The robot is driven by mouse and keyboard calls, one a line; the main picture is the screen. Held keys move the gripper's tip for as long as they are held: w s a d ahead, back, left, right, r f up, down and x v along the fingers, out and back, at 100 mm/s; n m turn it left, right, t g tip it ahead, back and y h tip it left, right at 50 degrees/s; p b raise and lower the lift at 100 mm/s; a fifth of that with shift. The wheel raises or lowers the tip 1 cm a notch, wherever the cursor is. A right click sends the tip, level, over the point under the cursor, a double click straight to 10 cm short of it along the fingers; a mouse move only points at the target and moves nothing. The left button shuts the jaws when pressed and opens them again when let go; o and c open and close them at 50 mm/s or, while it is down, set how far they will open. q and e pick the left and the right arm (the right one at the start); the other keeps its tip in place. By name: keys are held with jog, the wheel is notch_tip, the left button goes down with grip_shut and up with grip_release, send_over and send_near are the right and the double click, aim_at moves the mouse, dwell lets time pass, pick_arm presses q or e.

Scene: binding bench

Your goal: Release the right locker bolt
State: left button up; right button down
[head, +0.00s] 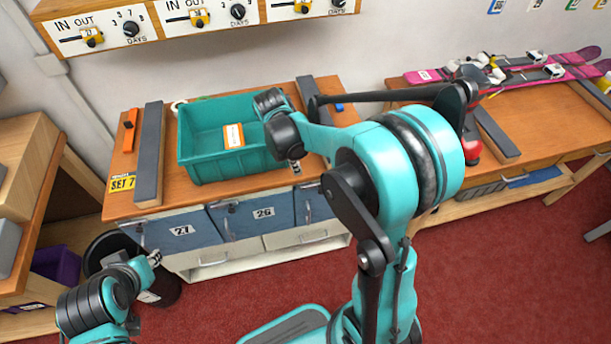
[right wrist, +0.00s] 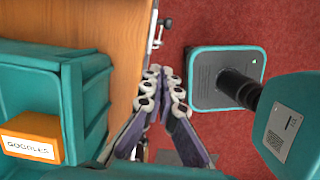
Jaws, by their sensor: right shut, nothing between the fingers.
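Blue locker doors sit under the bench front. They are number 27 (head: 190,242), number 26 (head: 275,226) and a third door (head: 316,210) at the right, partly hidden by my right arm. Small metal bolt fittings show at the door edges, too small to tell their positions. My right gripper (head: 295,167) is shut and empty, pointing down near the bench's front edge above the right-hand doors. In the right wrist view its fingers (right wrist: 163,90) point toward metal hardware (right wrist: 157,38) along the bench edge. My left gripper (head: 155,258) is low at the left, in front of the lockers; its jaw opening is unclear.
A teal bin (head: 205,160) with a goggles label (right wrist: 38,138) stands on the bench, close to my right gripper. Dark rails (head: 149,155) flank it. A dark round bin (head: 105,250) stands on the floor at left. Pink skis (head: 570,58) lie on the right bench.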

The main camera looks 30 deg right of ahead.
jog(key=shift+w, duration=0.15)
jog(key=shift+f, duration=0.1)
jog(key=b, duration=0.4)
send_near(315, 184)
jog(key=a+f, duration=0.1)
jog(key=f, duration=0.2)
jog(key=s+a+f, duration=0.1)
jog(key=f, duration=0.1)
jog(key=shift+a+f, duration=0.2)
jog(key=shift+a, duration=0.15)
jog(key=d, duration=0.1)
jog(key=d+f, duration=0.1)
jog(key=d+b, duration=0.1)
jog(key=shift+s+f, duration=0.15)
jog(key=shift+s, duration=0.25)
jog(key=shift+s+d+f, duration=0.1)
jog(key=shift+d, duration=0.2)
